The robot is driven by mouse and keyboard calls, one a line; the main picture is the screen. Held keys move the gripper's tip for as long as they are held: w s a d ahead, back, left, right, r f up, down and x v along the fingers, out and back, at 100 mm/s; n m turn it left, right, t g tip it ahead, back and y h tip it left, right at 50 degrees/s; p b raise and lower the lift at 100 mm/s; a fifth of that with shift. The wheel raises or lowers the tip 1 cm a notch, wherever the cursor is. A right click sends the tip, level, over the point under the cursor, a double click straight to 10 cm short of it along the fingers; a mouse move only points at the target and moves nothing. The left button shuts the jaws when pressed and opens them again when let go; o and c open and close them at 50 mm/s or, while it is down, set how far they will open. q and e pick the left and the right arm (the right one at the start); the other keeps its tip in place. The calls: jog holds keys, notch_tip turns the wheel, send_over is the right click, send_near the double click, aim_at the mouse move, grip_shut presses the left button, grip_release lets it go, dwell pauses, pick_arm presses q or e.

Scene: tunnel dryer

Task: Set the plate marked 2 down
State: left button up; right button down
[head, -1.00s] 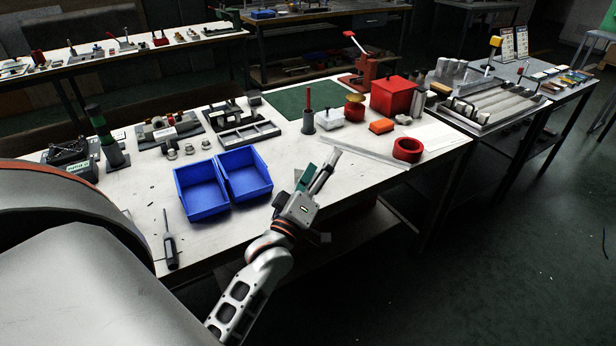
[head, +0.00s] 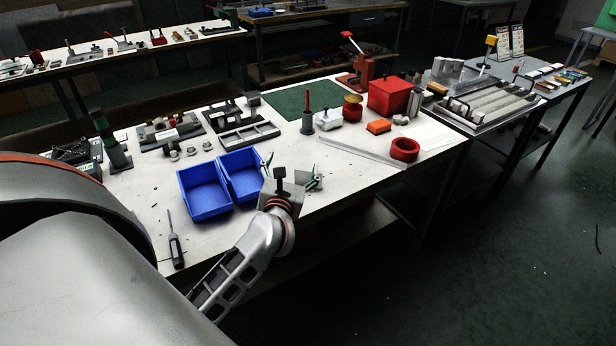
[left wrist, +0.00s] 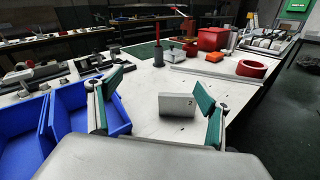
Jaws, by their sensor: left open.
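The plate (left wrist: 178,105) is a small pale grey block with a small dark mark on its face, too small to read surely. In the left wrist view it appears on or just above the white bench top, between the spread fingers and nearer the right one. In the head view it is a small grey patch (head: 302,178), partly hidden by my gripper. My left gripper (head: 292,167) is open at the bench's front edge, its green-padded fingers wide apart; it also shows in the left wrist view (left wrist: 160,92). The right gripper is not in view.
Two blue bins (head: 205,190) stand just left of my gripper. A screwdriver (head: 175,240) lies near the front edge. A flat grey bar (head: 360,153) and a red ring (head: 405,149) lie to the right. Bare bench lies beyond the gripper.

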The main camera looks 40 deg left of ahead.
aim_at(308, 171)
pick_arm(q)
jog(key=d+f, duration=0.1)
jog(key=f+n+g+h, duration=0.1)
jog(key=f, duration=0.1)
jog(key=d+f+h, duration=0.1)
jog(key=shift+w+d+f, duration=0.25)
jog(key=shift+d+f, duration=0.05)
jog(key=x, duration=0.7)
jog(key=shift+w+d+f, duration=0.15)
jog(key=shift+w+f, duration=0.05)
jog(key=shift+w, duration=0.15)
jog(key=shift+n, duration=0.3)
jog(key=c, duration=1.4)
